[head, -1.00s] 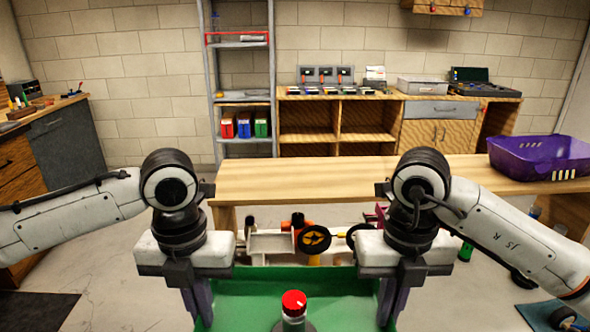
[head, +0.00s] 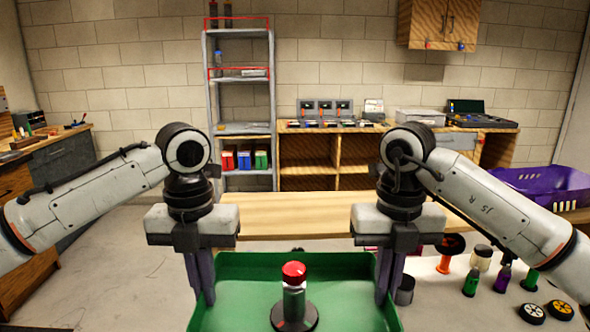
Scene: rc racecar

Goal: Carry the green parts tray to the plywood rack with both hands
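The green parts tray (head: 345,265) is at the bottom centre of the head view, and its near part is cut off by the frame. My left gripper (head: 204,292) is shut on the tray's left wall. My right gripper (head: 385,292) is shut on its right wall. An upright cylinder (head: 293,302) with a red top and dark round base appears inside the tray. A plywood shelf unit (head: 338,172) with open compartments stands at the back wall beyond the light wooden table (head: 300,210). The fingertips' contact is partly hidden.
A grey metal shelf (head: 205,110) with several coloured bins stands at the back left. A purple basket (head: 545,185) is at the right. Bottles and wheels lie on a pale surface (head: 440,305) beyond the tray's right. Open floor (head: 130,275) shows at left.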

